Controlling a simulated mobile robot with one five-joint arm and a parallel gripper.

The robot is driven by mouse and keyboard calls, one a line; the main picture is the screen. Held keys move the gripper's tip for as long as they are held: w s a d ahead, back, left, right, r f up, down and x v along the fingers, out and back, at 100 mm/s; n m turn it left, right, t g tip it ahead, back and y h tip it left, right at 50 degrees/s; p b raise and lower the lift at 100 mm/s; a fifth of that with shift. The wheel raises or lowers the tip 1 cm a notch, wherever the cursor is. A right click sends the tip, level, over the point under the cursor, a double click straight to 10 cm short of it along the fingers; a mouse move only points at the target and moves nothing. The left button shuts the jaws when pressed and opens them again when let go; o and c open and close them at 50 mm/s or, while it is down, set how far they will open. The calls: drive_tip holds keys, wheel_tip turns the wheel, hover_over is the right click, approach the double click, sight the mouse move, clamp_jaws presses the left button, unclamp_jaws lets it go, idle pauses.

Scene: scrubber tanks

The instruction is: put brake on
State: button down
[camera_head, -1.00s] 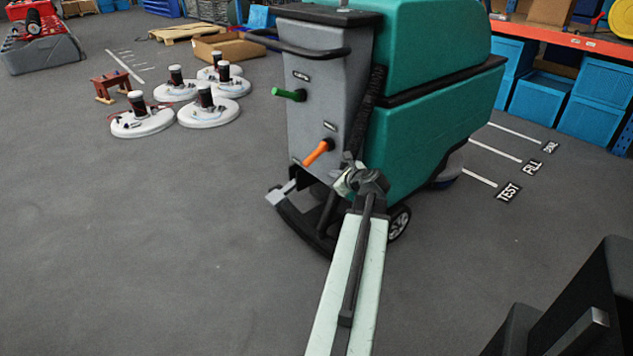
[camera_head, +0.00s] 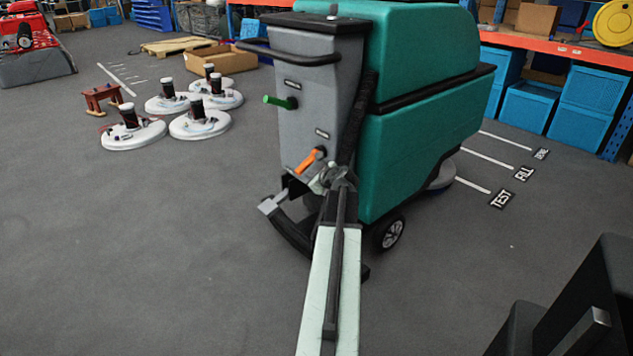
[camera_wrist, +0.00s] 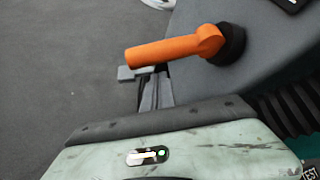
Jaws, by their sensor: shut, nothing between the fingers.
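The floor scrubber (camera_head: 420,130) has a grey rear panel with an orange lever (camera_head: 308,163) low on it and a green lever (camera_head: 282,102) above. The orange lever slants down to the left from its dark pivot; it also shows in the wrist view (camera_wrist: 165,50). Small dark labels sit above both levers, too small to read. A light grey pedal (camera_head: 272,204) juts out at the scrubber's lower left. My gripper (camera_head: 325,178) is shut and empty, just below and right of the orange lever. In the wrist view its fingers (camera_wrist: 155,92) appear below the lever; I see no contact.
A black ribbed hose (camera_head: 352,125) runs down the panel's right side, close to my gripper. Several white round machines (camera_head: 200,124) stand on the floor at left. Open grey floor lies left of the scrubber. Blue crates (camera_head: 528,105) sit under a shelf at right.

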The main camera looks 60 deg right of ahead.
drive_tip(key=shift+w+a+r, duration=0.15)
drive_tip(key=shift+r, duration=0.2)
drive_tip(key=shift+w+a+r, duration=0.1)
drive_tip(key=shift+r, duration=0.25)
drive_tip(key=shift+s+r+p, duration=0.15)
drive_tip(key=shift+p, duration=0.35)
